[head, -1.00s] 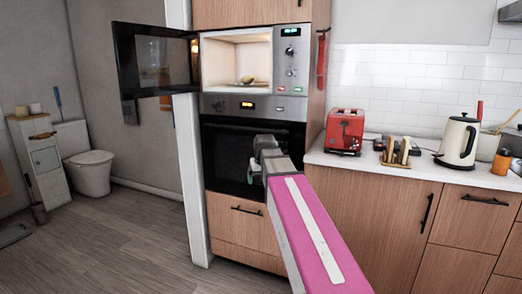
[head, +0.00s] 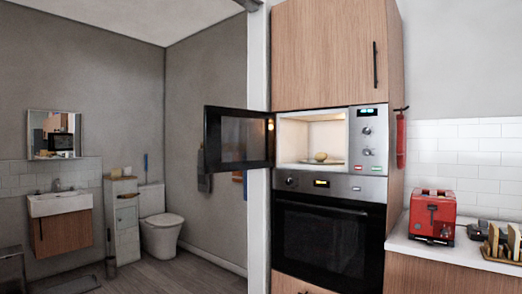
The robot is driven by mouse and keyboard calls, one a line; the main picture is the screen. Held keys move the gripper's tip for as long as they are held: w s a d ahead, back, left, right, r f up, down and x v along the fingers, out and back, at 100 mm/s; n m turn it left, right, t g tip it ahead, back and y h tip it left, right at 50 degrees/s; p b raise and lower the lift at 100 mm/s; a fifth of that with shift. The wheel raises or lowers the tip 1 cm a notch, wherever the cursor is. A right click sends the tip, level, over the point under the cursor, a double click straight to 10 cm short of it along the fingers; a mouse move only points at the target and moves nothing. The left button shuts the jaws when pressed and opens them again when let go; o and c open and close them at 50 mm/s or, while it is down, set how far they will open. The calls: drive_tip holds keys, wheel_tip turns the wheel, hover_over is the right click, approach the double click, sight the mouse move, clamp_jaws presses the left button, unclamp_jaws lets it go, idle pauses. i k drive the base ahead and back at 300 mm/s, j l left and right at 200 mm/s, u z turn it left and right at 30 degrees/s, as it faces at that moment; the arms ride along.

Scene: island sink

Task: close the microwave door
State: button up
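The microwave (head: 368,140) is built into a tall wooden cabinet, above a black oven. Its dark glass door (head: 238,137) stands wide open, swung out to the left. The lit interior (head: 293,143) shows, with a small yellowish item on a plate (head: 320,158) inside. The control panel with knobs is to the right of the opening. My gripper and arm are not in the head view now.
The oven (head: 325,235) sits below the microwave. A red toaster (head: 432,216) stands on the counter (head: 440,252) at the right. At the left is an open bathroom with a toilet (head: 160,225) and a sink (head: 60,204). Some grey floor shows there.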

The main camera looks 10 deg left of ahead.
sight(213, 162)
drive_tip(key=i+j+z, duration=0.1)
drive_tip(key=j+z, duration=0.2)
drive_tip(key=z, duration=0.15)
drive_tip(key=j+z, duration=0.3)
drive_tip(key=z, duration=0.15)
drive_tip(key=j+z, duration=0.2)
drive_tip(key=j, duration=0.6)
drive_tip(key=j+z, duration=0.2)
drive_tip(key=j, duration=0.65)
drive_tip(key=j+z, duration=0.2)
drive_tip(key=j, duration=0.6)
drive_tip(key=i+j, duration=0.1)
drive_tip(key=j, duration=1.75)
drive_tip(key=i, duration=0.05)
